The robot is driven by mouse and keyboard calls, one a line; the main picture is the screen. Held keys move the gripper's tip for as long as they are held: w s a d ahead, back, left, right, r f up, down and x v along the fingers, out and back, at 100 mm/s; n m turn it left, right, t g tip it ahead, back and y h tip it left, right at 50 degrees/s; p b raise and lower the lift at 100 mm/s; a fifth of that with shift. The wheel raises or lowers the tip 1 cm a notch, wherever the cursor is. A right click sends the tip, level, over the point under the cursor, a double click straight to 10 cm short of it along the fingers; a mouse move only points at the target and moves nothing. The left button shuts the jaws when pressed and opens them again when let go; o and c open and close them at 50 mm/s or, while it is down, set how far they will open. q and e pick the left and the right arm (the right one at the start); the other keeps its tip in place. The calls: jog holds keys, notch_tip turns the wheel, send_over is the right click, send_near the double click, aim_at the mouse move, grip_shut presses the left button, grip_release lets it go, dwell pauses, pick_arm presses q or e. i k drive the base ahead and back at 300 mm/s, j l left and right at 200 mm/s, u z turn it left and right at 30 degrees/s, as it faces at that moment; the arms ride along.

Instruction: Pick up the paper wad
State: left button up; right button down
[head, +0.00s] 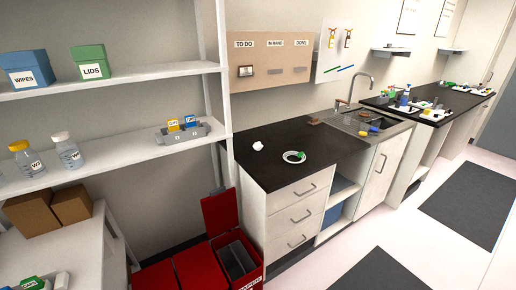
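A small white crumpled paper wad (258,146) lies on the black countertop (272,172), left of a white ring-shaped dish (286,157) with a green piece at its edge. The wad is apart from the dish, and nothing covers it. Neither of my grippers shows in the head view.
Red bins (198,267) stand on the floor at the counter's left end, one with its lid (220,211) raised. White shelves (110,77) with boxes and bottles stand at left. A sink (362,124) with a tap is to the right.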

aim_at(257, 146)
jog(key=i+l+u, duration=0.35)
jog(key=l, duration=0.9)
jog(key=l+u, duration=0.35)
jog(key=l, duration=0.9)
jog(key=l+u, duration=0.4)
jog(key=l, duration=0.9)
